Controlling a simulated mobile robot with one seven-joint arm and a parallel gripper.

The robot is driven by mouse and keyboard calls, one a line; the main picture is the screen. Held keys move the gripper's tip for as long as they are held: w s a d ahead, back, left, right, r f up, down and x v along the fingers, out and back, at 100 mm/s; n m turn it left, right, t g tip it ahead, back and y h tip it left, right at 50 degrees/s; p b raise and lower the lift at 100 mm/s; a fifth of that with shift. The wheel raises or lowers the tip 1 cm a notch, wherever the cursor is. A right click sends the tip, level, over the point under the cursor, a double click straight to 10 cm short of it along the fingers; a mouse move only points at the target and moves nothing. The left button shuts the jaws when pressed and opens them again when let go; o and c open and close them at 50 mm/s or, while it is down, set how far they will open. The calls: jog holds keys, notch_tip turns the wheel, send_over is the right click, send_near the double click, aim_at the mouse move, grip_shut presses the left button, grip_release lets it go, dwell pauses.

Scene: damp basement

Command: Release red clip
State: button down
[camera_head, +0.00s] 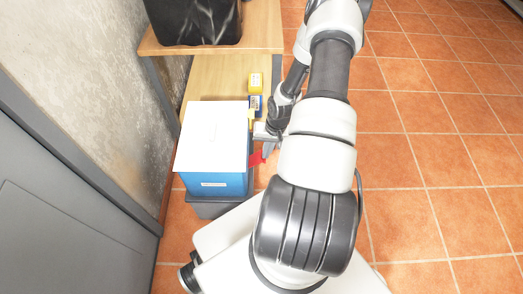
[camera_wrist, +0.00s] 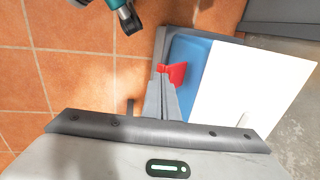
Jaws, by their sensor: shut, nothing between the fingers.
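A red clip (camera_head: 256,158) sits at the right side of a blue box (camera_head: 215,183) with a white top (camera_head: 212,137). In the wrist view the red clip (camera_wrist: 177,72) shows against the blue side, beside the white top (camera_wrist: 245,85). My gripper (camera_head: 267,148) is at the clip, partly hidden by my arm in the head view. In the wrist view the grey fingers of my gripper (camera_wrist: 161,80) are shut, with their tips right by the clip. I cannot tell whether they touch it.
The box stands on a dark grey base (camera_head: 214,208). A grey door (camera_head: 60,220) and stained wall are left. Tiled floor is clear at right.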

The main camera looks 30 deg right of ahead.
aim_at(257, 159)
dwell(0.3)
jog(key=shift+w+a+f, duration=0.2)
jog(key=shift+w+a, duration=0.2)
jog(key=shift+a, duration=0.15)
jog(key=shift+w+a+r, duration=0.1)
jog(key=shift+r, duration=0.15)
jog(key=r, duration=0.1)
jog(key=a+r+p, duration=0.1)
jog(key=w+r+p, duration=0.1)
jog(key=r, duration=0.1)
jog(key=shift+a, duration=0.2)
jog(key=s+d+r+p, duration=0.1)
jog(key=s+d+r, duration=0.2)
jog(key=d+r, duration=0.2)
jog(key=shift+s+r, duration=0.25)
jog(key=shift+r, duration=0.7)
